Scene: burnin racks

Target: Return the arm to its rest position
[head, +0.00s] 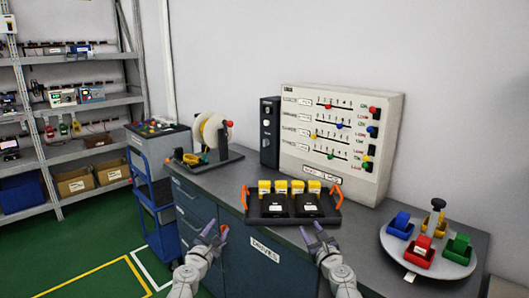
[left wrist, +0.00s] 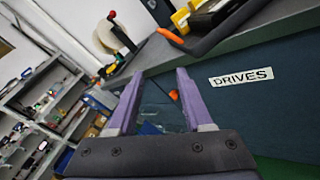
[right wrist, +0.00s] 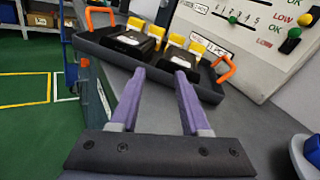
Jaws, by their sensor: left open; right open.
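My left gripper (head: 214,236) is open and empty in front of the cabinet at the left part of the bench. In the left wrist view its two purple fingers (left wrist: 158,98) are spread with nothing between them. My right gripper (head: 317,235) is open and empty at the bench's front edge, below the tray. In the right wrist view its purple fingers (right wrist: 160,100) are spread with only grey bench top between them. A dark tray (head: 262,217) with orange handles holds black drives (head: 306,205) and several yellow-topped pieces (head: 282,187). Neither gripper touches the tray.
A white panel (head: 300,172) with sliders stands at the back of the bench. A round turntable (head: 394,244) with coloured bins is at right. A spool (head: 212,132) stands at left. A blue cart (head: 146,190) and shelves (head: 85,107) are further left. The green floor is clear.

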